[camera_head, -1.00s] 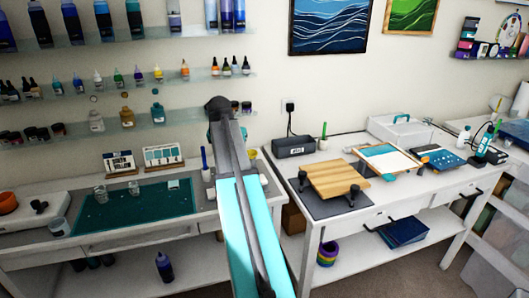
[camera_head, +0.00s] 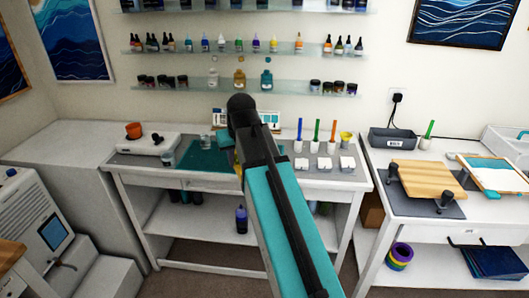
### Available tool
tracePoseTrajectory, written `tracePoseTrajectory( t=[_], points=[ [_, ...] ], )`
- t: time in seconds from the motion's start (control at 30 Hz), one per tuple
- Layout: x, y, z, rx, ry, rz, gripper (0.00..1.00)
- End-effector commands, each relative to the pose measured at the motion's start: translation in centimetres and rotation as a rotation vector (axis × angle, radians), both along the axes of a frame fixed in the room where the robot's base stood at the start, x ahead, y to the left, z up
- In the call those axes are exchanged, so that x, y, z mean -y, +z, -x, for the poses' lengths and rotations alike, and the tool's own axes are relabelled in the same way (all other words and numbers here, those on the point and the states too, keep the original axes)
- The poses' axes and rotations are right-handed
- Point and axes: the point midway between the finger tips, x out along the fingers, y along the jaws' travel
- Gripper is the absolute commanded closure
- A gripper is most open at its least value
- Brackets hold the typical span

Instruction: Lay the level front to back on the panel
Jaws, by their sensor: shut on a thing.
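The panel is a light wooden board (camera_head: 428,179) on the right bench, resting on black knobbed supports (camera_head: 444,200) above a dark grey mat. Its top is bare in the part I see. My raised arm fills the middle of the view, and my gripper is hidden behind it. A small yellow sliver (camera_head: 238,171) shows at the left edge of my arm, over the left bench. I cannot tell whether it is the level; no level shows clearly anywhere.
The left bench carries a dark teal mat (camera_head: 197,163), a white scale (camera_head: 146,144), cups and white blocks. A dark bin (camera_head: 393,138) and a framed tray (camera_head: 492,172) stand near the panel. Shelves of bottles line the wall. A gap separates the benches.

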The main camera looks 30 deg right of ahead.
Motion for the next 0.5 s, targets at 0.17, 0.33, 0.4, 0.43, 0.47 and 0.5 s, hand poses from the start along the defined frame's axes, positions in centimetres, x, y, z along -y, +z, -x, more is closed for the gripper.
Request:
tracePoseTrajectory(
  t=[0.17,0.33,0.4,0.43,0.47,0.5],
  points=[
    [-2.6,-0.1,0.3,0.0,0.071,0.001,1.0],
    [-3.0,-0.1,0.3,0.001,0.081,0.001,1.0],
    [-2.9,-0.1,0.3,0.001,0.08,0.001,1.0],
    [-2.9,-0.1,0.3,0.001,0.08,0.001,1.0],
    [-2.9,-0.1,0.3,0.001,0.079,0.0,1.0],
    [-2.9,-0.1,0.3,0.001,0.079,0.0,1.0]
  ],
)
